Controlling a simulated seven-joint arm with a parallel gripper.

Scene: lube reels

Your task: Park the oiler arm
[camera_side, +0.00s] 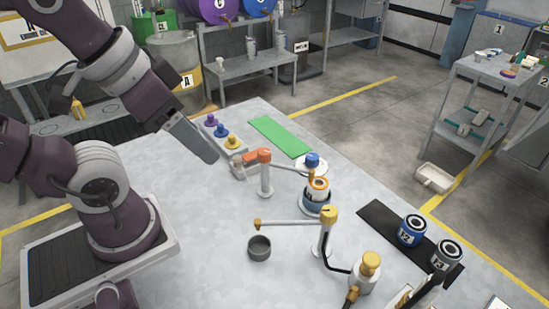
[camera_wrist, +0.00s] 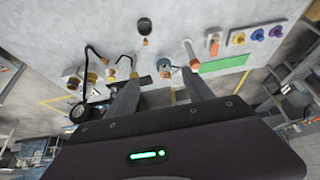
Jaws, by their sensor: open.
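The oiler arm (camera_side: 290,223) is a thin pale bar. It reaches left from a white post with a yellow cap (camera_side: 329,214) and ends in a brown tip (camera_side: 257,224). The tip is near a dark grey cup (camera_side: 259,249), which stands on the table just in front of it; whether it hangs over the cup is unclear. A black hose runs from the post to a bottle with a yellow top (camera_side: 370,263). My gripper (camera_side: 213,157) is raised over the table's far left, apart from the oiler arm. In the wrist view its fingers (camera_wrist: 160,78) are spread with nothing held.
Coloured knobs (camera_side: 221,131) and a green strip (camera_side: 280,136) lie behind. Labelled reels (camera_side: 411,230) stand on a black mat (camera_side: 376,217). The table's front left is clear.

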